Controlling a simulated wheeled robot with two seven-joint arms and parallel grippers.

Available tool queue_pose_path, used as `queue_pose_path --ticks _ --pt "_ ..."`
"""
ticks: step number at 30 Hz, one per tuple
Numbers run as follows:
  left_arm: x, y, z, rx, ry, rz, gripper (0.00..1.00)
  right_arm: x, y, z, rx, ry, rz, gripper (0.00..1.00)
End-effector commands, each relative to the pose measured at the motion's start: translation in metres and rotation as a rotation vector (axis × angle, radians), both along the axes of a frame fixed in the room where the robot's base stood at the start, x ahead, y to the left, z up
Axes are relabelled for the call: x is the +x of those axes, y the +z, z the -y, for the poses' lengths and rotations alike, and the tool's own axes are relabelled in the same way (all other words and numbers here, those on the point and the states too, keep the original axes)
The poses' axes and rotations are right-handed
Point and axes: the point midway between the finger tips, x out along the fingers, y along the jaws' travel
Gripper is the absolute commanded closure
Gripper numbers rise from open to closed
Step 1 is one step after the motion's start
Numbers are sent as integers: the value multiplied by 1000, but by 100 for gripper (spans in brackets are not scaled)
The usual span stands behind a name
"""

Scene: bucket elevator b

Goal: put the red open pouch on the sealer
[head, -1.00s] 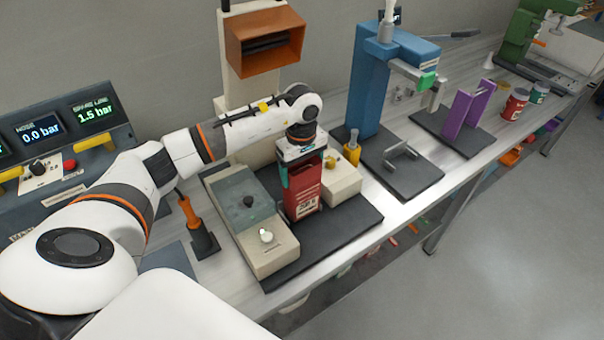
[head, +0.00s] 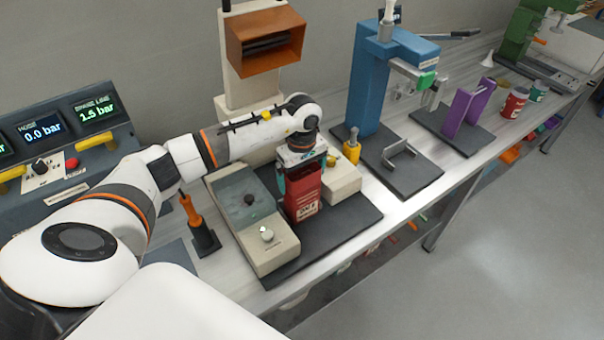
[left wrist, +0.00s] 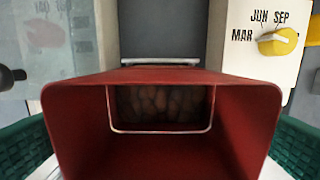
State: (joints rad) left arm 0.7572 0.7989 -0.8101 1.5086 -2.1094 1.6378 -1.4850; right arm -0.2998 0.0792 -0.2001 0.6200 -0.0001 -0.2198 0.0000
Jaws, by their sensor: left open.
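The red open pouch (head: 305,197) stands upright on the sealer (head: 267,240), in the gap between its two cream housings. My left gripper (head: 304,170) is directly above the pouch, pointing down, with its teal fingers open on either side of it. In the left wrist view I look down into the open mouth of the pouch (left wrist: 160,155), with brown pieces inside. The green finger pads flank it left and right. The underside of the pouch is hidden. My right gripper is not in view.
A blue press (head: 367,85) and a purple bracket (head: 468,110) stand to the right. An orange-handled tool (head: 190,210) stands in a holder at the left. An orange hood (head: 265,42) is behind. The yellow sealer knob (left wrist: 278,43) is close to the right finger.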

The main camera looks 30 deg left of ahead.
Motion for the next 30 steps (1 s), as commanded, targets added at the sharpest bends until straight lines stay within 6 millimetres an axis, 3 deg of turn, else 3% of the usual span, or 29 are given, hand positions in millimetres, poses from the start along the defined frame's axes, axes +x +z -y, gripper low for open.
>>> queue_pose_path --ticks 16,21,30 --pt "1 103 0 0 0 7 0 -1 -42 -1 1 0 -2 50" --pt "1 117 0 0 -1 2 0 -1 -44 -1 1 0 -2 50" --pt "0 119 0 0 0 2 0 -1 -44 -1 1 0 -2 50"
